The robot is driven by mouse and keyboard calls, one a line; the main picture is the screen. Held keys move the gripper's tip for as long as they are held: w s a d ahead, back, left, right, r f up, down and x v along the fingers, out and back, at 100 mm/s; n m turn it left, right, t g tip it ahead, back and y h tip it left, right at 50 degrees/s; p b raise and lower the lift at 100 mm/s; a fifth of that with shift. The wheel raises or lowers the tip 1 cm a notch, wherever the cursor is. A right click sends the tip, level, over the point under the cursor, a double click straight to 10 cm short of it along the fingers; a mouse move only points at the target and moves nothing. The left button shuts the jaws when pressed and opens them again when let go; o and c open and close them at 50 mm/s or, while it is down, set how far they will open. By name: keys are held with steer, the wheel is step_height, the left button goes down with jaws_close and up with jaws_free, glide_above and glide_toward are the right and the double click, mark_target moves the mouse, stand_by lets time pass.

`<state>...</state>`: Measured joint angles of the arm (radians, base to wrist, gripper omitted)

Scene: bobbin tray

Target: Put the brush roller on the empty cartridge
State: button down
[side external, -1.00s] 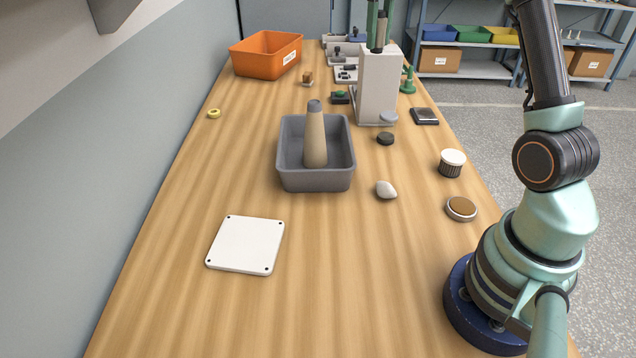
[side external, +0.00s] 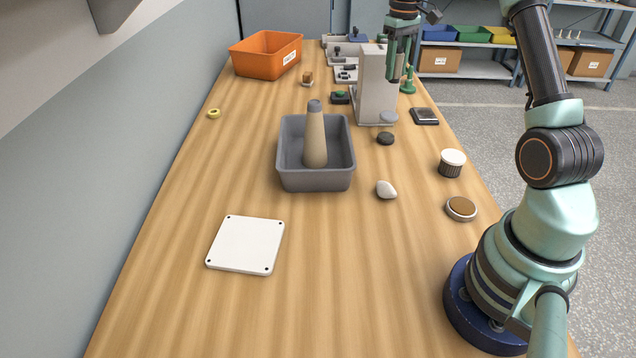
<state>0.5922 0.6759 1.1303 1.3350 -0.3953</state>
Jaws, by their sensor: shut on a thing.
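My gripper (side external: 398,76) is high at the far end of the table, at the upper right edge of the tall pale block (side external: 376,88). It points down and is shut on a slim dark thing (side external: 391,66), which appears to be the brush roller. The fingers hide part of it, so its full shape is unclear. I cannot pick out the empty cartridge for certain. A tan cone with a grey top (side external: 315,140) stands upright in a grey tray (side external: 286,172) mid-table.
An orange bin (side external: 262,58) stands at the far left. Small fixtures (side external: 345,73) line the back. A black puck (side external: 385,138), white stone (side external: 386,189), white-capped ribbed piece (side external: 452,163) and brown disc (side external: 461,208) lie right. A white plate (side external: 245,245) lies front left.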

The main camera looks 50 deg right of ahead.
step_height(320, 180, down, 9)
steer(key=shift+f, duration=0.1)
stand_by(0.4)
steer(key=shift+f, duration=0.1)
steer(key=shift+c, duration=2.4)
jaws_free()
